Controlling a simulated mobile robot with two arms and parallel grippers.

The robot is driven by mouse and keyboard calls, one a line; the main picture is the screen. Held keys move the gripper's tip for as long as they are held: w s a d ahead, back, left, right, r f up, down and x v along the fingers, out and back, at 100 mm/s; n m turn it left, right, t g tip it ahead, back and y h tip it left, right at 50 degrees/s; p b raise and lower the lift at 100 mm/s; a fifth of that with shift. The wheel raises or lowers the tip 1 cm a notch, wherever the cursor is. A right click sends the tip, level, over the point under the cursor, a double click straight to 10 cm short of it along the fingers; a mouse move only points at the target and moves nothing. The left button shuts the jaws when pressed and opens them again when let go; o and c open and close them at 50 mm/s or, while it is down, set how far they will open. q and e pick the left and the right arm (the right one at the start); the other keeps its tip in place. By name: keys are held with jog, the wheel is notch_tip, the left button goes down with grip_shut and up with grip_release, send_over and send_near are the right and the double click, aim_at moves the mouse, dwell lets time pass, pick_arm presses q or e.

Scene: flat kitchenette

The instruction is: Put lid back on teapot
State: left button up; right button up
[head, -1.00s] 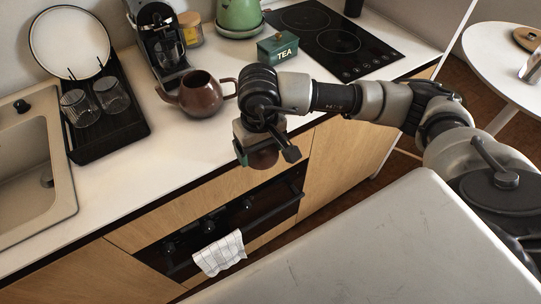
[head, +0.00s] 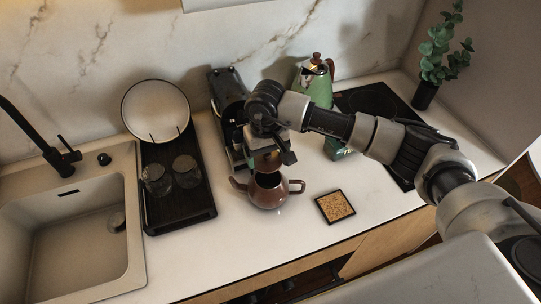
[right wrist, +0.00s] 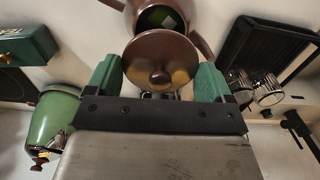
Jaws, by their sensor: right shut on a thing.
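The brown teapot (head: 268,192) stands upright and open on the counter, its dark mouth facing up. It also shows at the top of the right wrist view (right wrist: 150,18). My right gripper (head: 270,154) is shut on the brown round lid (head: 266,164), holding it just above and behind the teapot's mouth. In the right wrist view the lid (right wrist: 160,58) sits between the green fingertips, its knob towards the camera, and partly overlaps the teapot. Whether lid and rim touch is unclear. My left gripper is not in view.
A cork trivet (head: 335,206) lies right of the teapot. A coffee machine (head: 228,100), green kettle (head: 316,85) and green tea box (head: 335,148) stand behind. A black drying tray (head: 180,208) with glasses and plate is at left, beside the sink (head: 75,240).

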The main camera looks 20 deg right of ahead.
jog(key=shift+w, duration=0.45)
jog(key=shift+s, duration=0.1)
jog(key=shift+s+f+b, duration=0.3)
jog(key=shift+s+f, duration=0.5)
jog(key=shift+s, duration=0.05)
jog(key=f+b, duration=0.2)
jog(key=f, duration=0.1)
jog(key=shift+w+f, duration=0.3)
jog(key=shift+w, duration=0.05)
jog(key=shift+f+b, duration=0.2)
jog(key=shift+b, duration=0.15)
jog(key=shift+f, duration=0.1)
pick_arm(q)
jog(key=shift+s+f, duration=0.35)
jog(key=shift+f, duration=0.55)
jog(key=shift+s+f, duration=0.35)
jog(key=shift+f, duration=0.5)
pick_arm(e)
jog(key=shift+s, duration=0.1)
pick_arm(q)
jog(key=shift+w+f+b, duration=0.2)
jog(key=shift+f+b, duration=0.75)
jog(key=shift+b, duration=0.15)
